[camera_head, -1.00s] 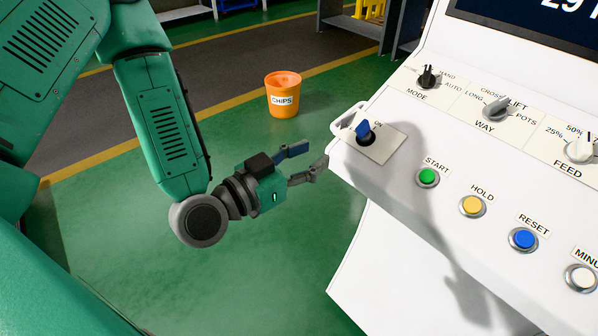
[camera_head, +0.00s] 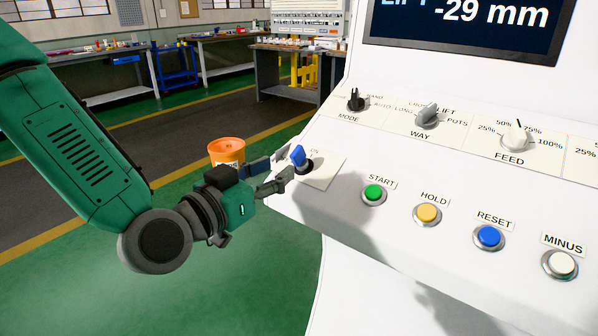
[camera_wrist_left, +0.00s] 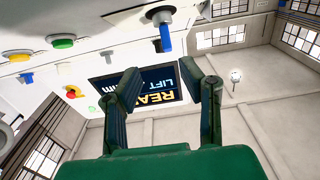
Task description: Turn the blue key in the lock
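The blue key (camera_head: 298,155) stands in the lock (camera_head: 304,167) at the left end of the white control panel, beside an ON label. My left gripper (camera_head: 284,170) points at the key from the left, with its fingers spread and close to it in the picture. In the left wrist view the fingers (camera_wrist_left: 168,88) are apart with nothing between them, and the blue key (camera_wrist_left: 166,38) shows beyond them, apart from the tips. My right gripper is in neither view.
The white panel (camera_head: 330,215) carries START (camera_head: 373,194), HOLD (camera_head: 427,213), RESET (camera_head: 488,236) and MINUS (camera_head: 562,263) buttons, with MODE (camera_head: 355,100), WAY (camera_head: 427,116) and FEED (camera_head: 515,136) knobs above. An orange bucket (camera_head: 227,152) stands on the floor behind my gripper.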

